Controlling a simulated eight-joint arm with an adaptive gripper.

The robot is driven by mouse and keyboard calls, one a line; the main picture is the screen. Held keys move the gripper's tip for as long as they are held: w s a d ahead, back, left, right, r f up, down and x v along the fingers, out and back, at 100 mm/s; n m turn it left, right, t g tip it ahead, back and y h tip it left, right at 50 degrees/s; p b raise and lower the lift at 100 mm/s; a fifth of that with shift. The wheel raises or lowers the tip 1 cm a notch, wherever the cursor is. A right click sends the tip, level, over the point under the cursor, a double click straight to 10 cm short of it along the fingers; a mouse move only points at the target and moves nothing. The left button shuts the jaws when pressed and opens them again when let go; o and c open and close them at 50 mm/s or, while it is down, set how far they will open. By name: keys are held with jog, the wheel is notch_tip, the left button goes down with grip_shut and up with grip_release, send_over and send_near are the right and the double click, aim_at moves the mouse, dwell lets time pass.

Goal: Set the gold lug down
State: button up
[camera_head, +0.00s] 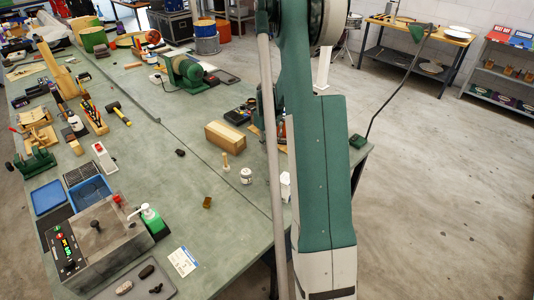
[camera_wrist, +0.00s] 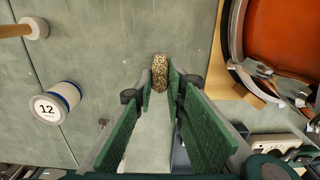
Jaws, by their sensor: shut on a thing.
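The gold lug (camera_wrist: 160,72) is a small, rounded, speckled gold piece in the wrist view. My gripper (camera_wrist: 161,78) is shut on it, with the lug between the tips of its two green-padded fingers. The grey-green bench top (camera_wrist: 110,55) shows behind the lug; I cannot tell whether the lug touches it. In the head view my arm hides the gripper and the lug. A small brown-gold block (camera_head: 207,202) lies apart on the bench in the head view, too small to identify.
A white jar marked 12 (camera_wrist: 55,103) and a wooden-handled mallet (camera_wrist: 36,28) stand left in the wrist view. An orange round item (camera_wrist: 285,35) lies upper right. In the head view, a wooden block (camera_head: 225,136) sits nearby. Bare bench (camera_head: 185,205) lies left of the jar.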

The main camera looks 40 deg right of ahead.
jog(key=shift+f, duration=0.1)
jog(key=shift+f, duration=1.75)
jog(key=shift+f, duration=0.15)
jog(key=o, duration=0.9)
jog(key=shift+r, duration=6.15)
